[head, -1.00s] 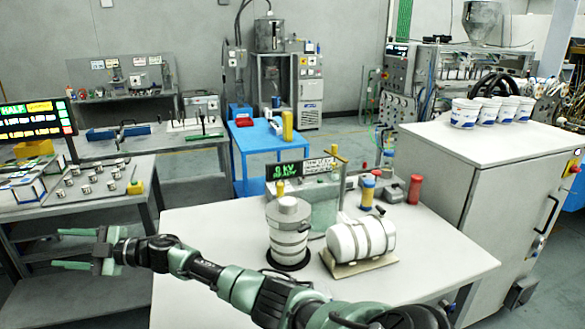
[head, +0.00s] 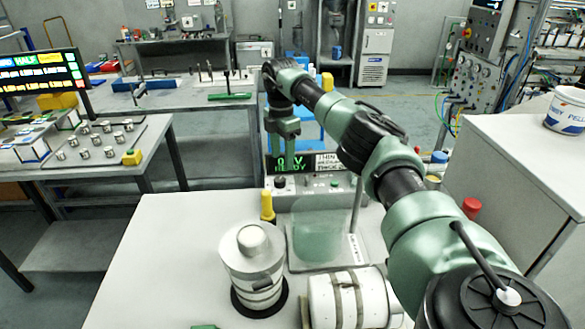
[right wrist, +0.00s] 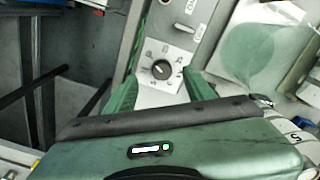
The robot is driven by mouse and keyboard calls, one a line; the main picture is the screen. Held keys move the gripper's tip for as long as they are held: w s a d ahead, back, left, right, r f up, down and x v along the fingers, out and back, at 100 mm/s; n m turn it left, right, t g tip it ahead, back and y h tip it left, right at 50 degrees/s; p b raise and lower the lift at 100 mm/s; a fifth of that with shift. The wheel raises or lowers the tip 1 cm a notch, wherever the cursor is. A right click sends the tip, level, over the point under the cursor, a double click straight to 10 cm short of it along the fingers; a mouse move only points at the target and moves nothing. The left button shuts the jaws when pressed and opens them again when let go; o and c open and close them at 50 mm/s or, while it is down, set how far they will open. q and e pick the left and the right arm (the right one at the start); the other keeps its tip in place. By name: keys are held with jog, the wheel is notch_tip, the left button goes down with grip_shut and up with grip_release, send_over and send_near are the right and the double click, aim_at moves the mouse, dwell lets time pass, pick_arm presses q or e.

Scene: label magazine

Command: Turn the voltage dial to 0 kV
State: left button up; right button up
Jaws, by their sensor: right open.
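The voltage dial (right wrist: 161,69) is a dark round knob on a pale plate with marks around it, in the right wrist view. My right gripper (right wrist: 162,88) is open, its green fingers on either side of the dial in that view; a gap shows and I cannot tell how far above it they are. In the head view my right gripper (head: 283,128) points down over the control box (head: 320,190). The green display (head: 289,163) seems to read 0 kV and READY, the digit not quite sharp. My left gripper is not seen.
A banded white canister (head: 250,262) and a lying white cylinder (head: 345,300) stand in front of the box. A clear greenish panel (head: 318,238) and a yellow-topped post (head: 267,205) stand close to it. The left part of the white table (head: 150,255) is free.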

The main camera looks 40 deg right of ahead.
aim_at(281, 179)
jog(key=f, duration=0.1)
jog(key=a+f, duration=0.1)
jog(key=f+p, duration=0.1)
jog(key=shift+s+a+f, duration=0.1)
jog(key=shift+a+f, duration=0.05)
jog(key=shift+a, duration=0.1)
jog(key=f, duration=0.3)
jog(key=shift+d+f+p, duration=0.2)
jog(key=shift+d+p, duration=0.1)
jog(key=shift+d, duration=0.05)
jog(key=shift+f, duration=0.2)
jog(key=shift+a, duration=0.15)
jog(key=c, duration=1)
grip_shut()
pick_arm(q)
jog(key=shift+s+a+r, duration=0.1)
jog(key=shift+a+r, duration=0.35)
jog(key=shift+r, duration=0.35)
